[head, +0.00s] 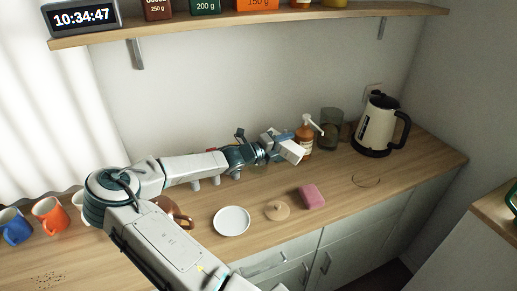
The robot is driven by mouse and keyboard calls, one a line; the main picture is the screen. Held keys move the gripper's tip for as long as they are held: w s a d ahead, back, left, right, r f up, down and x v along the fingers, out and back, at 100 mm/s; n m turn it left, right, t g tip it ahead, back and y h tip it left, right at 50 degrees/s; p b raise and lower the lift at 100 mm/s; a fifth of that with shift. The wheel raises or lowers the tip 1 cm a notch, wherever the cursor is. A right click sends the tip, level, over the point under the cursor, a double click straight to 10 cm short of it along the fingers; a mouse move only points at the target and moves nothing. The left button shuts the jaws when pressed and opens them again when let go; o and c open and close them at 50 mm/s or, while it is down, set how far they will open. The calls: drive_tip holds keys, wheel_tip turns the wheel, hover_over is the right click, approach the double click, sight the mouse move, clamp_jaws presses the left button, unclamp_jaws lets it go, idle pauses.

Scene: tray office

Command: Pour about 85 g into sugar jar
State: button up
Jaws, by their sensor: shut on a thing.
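My gripper (277,146) is at the end of my outstretched arm, above the back of the counter. It is shut on a small white block-like thing (291,151), which is tilted down to the right. The fingers are too small to make out clearly. No jar with a readable sugar label shows. A smoky, see-through jar (331,128) stands at the back, right of my gripper and apart from it. A round tan lid-like disc with a knob (277,211) lies on the counter in front. No pouring stream is visible.
An amber pump bottle (304,139) stands close beside my gripper. A cream and black kettle (377,126) is farther right. A white plate (232,221), pink sponge (312,196) and thin ring (366,181) lie in front. Mugs (49,215) stand left; a shelf (240,27) runs above.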

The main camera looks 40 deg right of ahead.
sight(279, 133)
drive_tip(key=shift+w+a+r+n, duration=0.15)
drive_tip(key=shift+w+r+n, duration=0.25)
drive_tip(key=shift+w, duration=0.1)
drive_tip(key=r+p, duration=0.2)
drive_tip(key=p, duration=0.1)
drive_tip(key=shift+w+n+h, duration=0.2)
drive_tip(key=shift+n+h, duration=0.2)
drive_tip(key=shift+r+p, duration=0.3)
drive_tip(key=shift+p, duration=0.35)
drive_tip(key=shift+n, duration=0.4)
drive_tip(key=shift+f, duration=0.15)
drive_tip(key=shift+r+p, duration=0.2)
drive_tip(key=shift+p, duration=0.2)
drive_tip(key=shift+w+a+r+n+g+h+p, duration=0.1)
drive_tip(key=shift+w+r+n+g+h+p, duration=0.25)
drive_tip(key=shift+n+p, duration=0.85)
drive_tip(key=shift+w+a+r+n+h+p, duration=0.15)
drive_tip(key=shift+r+n+h+p, duration=0.35)
drive_tip(key=shift+r+p, duration=1)
drive_tip(key=shift+w+r+n, duration=0.2)
drive_tip(key=shift+r+n, duration=0.25)
drive_tip(key=shift+n, duration=0.25)
